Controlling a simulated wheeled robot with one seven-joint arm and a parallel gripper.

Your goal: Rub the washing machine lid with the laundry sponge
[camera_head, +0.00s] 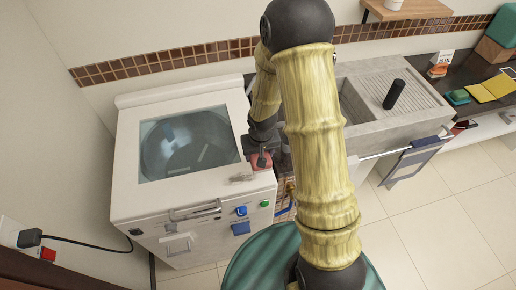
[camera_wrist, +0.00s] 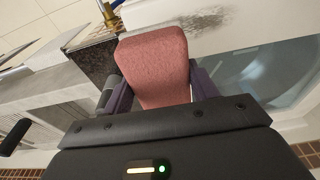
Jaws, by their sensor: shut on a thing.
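The washing machine lid (camera_head: 188,142), with its glass window, lies closed on top of the white washing machine (camera_head: 130,195) at the left of the head view. My gripper (camera_head: 258,155) is at the right edge of the lid and is shut on the pinkish-red laundry sponge (camera_wrist: 153,68). The sponge also shows as a small red patch in the head view (camera_head: 262,161). In the wrist view the sponge fills the space between the two dark fingers. The lid's window (camera_wrist: 285,85) is at the right there. I cannot tell whether the sponge touches the top.
A grey concrete sink (camera_head: 365,115) with a black cylinder (camera_head: 394,94) stands right of the machine. A dark counter (camera_head: 452,75) with a yellow cloth (camera_head: 490,88) lies beyond it. A grey speckled smear (camera_wrist: 195,25) marks the white surface near the sponge.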

